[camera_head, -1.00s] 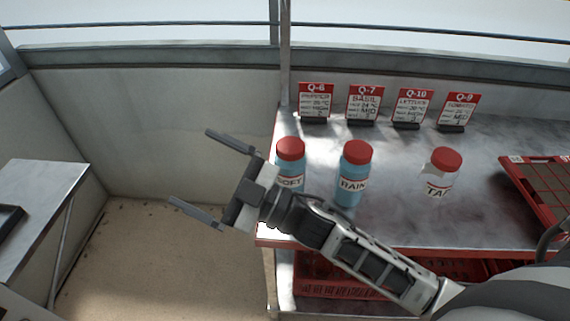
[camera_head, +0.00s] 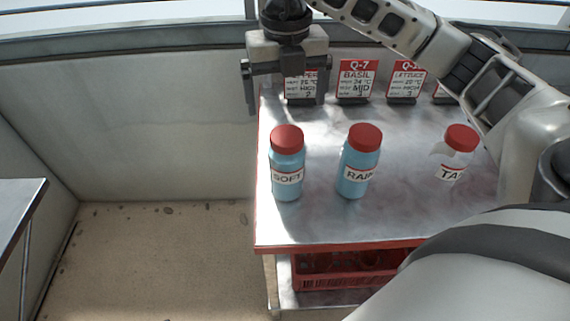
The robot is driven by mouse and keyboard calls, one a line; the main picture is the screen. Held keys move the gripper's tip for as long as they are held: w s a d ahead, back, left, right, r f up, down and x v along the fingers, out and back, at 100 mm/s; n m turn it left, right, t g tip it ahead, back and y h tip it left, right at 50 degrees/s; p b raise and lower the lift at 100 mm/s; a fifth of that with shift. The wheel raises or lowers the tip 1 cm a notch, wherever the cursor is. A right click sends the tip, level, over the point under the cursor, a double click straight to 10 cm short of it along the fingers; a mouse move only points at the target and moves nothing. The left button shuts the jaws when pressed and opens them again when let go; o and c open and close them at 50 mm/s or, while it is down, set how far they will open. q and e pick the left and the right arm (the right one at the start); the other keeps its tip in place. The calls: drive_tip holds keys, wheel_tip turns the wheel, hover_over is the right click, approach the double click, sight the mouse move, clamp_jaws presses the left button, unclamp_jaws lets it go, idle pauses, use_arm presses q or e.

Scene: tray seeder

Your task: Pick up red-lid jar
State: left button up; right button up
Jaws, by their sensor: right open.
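Three jars with red lids stand upright in a row on the metal bench top (camera_head: 400,215). The blue jar labelled SOFT (camera_head: 287,157) is at the left near the bench's left edge. The blue jar labelled RAIN (camera_head: 360,160) is in the middle. The clear or whitish jar, its label reading as TA and partly unclear (camera_head: 455,155), is at the right. My right gripper (camera_head: 285,90) is open and empty, fingers pointing down, behind and above the SOFT jar. It is apart from all the jars. My left gripper is out of view.
Several red-topped sign cards, including the Q-7 card (camera_head: 357,80), stand along the back of the bench; my gripper and arm partly cover some. A red crate (camera_head: 345,280) sits on the shelf below. Another table (camera_head: 15,215) is at the far left.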

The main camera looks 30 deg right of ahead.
sight(286, 147)
wheel_tip(286, 147, down, 13)
drive_tip(key=shift+r+p, duration=0.2)
drive_tip(key=shift+p, duration=0.45)
drive_tip(key=c, duration=1.7)
drive_tip(key=shift+r, duration=0.1)
clamp_jaws()
